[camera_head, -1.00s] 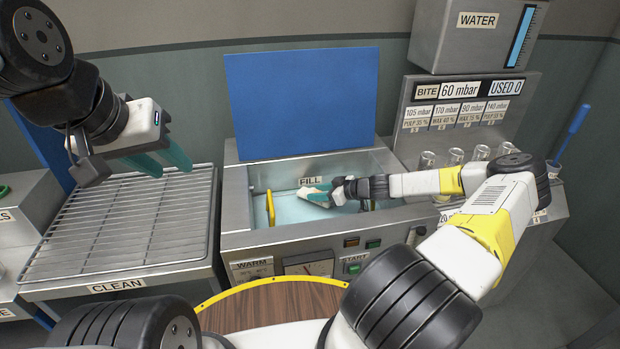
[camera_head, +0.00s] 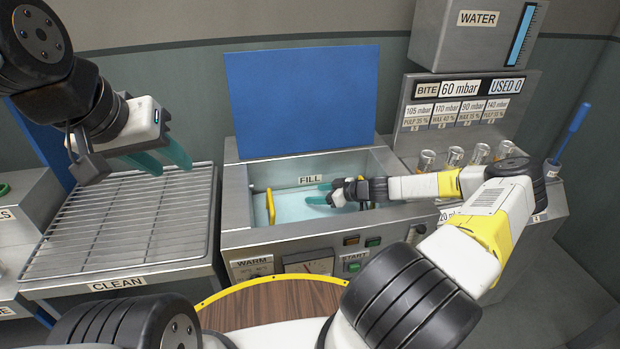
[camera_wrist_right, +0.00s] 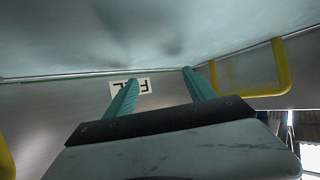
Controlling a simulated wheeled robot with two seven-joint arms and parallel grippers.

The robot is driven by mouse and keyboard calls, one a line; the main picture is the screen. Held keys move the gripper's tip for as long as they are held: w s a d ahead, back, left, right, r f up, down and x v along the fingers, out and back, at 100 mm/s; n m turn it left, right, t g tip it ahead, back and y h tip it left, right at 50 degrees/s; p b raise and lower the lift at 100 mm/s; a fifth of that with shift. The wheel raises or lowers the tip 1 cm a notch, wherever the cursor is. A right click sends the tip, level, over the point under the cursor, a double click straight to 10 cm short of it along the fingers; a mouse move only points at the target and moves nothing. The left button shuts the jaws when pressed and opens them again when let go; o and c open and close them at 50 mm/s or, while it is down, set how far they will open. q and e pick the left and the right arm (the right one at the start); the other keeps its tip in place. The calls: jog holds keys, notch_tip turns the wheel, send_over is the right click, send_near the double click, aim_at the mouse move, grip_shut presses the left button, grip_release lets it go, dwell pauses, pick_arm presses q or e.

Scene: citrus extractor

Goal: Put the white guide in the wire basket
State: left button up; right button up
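My right gripper (camera_head: 318,194) reaches into the open steel tank (camera_head: 235,213) under the FILL label. In the right wrist view its teal fingers (camera_wrist_right: 160,90) are apart with nothing between them. I cannot make out the white guide in any view now. No wire mesh of a basket can be made out in the tank. Yellow handle-like bars stand at the tank's left (camera_head: 270,207) and right (camera_head: 363,194), and one also shows in the right wrist view (camera_wrist_right: 287,66). My left gripper (camera_head: 165,158) is open and empty above the CLEAN rack.
The wire rack (camera_head: 125,230) marked CLEAN is bare. A blue lid (camera_head: 302,102) stands raised behind the tank. Several small glasses (camera_head: 453,157) stand at the right below the pressure labels. A water box (camera_head: 478,35) hangs above them.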

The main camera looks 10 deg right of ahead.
jog(key=shift+r, duration=0.2)
jog(key=v, duration=0.7)
jog(key=shift+d+r, duration=0.15)
jog(key=shift+r, duration=0.4)
jog(key=shift+s, duration=0.15)
